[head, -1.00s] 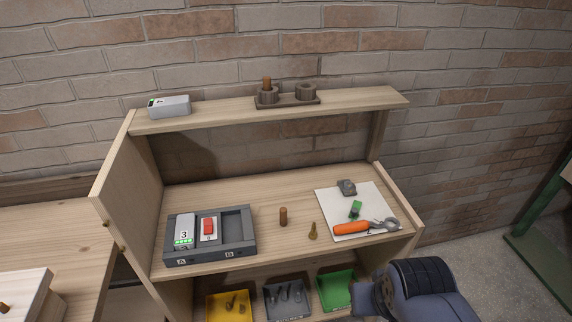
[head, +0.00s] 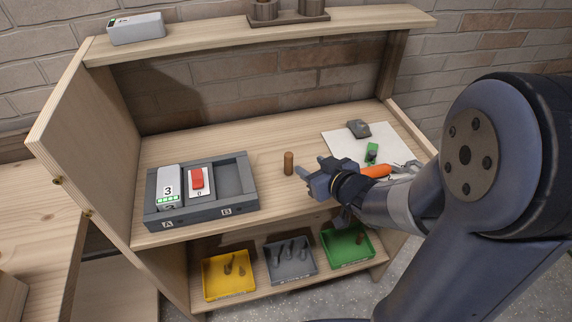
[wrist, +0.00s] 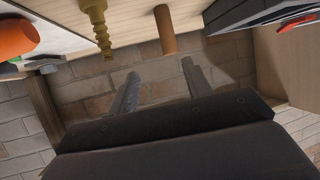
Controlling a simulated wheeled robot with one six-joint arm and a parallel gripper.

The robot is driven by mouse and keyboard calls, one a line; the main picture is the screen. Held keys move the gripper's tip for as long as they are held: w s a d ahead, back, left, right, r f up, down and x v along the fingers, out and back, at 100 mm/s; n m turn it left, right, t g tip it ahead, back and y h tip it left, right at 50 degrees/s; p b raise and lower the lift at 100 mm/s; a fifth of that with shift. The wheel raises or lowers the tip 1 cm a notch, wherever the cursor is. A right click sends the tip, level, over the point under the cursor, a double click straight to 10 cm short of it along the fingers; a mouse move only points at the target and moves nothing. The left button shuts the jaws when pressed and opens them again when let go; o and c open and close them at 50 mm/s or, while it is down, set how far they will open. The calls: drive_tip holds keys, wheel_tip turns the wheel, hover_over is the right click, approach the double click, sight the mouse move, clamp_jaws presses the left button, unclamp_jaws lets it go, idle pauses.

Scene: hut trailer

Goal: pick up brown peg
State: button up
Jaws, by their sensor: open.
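The brown peg (head: 289,163) stands upright on the bench top, right of the grey two-slot tray (head: 205,212). My gripper (head: 317,177) is open and empty, just right of the peg and apart from it. In the wrist view, which is upside down, the peg (wrist: 165,28) shows beyond the gap between my two open fingers (wrist: 158,82). Nothing is between the fingers.
A brass bolt (wrist: 95,22) stands close beside the peg; my gripper hides it in the head view. An orange-handled tool (head: 376,171) lies on a white sheet (head: 343,142) at right. Yellow (head: 229,290), grey (head: 291,274) and green (head: 348,260) bins sit below.

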sight(289, 164)
drive_tip(key=shift+w+a+f+y, duration=0.25)
drive_tip(key=shift+a+f+y, duration=0.25)
drive_tip(key=shift+a, duration=0.3)
drive_tip(key=x, duration=1)
drive_tip(key=shift+w+a+b, duration=0.15)
drive_tip(key=shift+b, duration=0.25)
clamp_jaws()
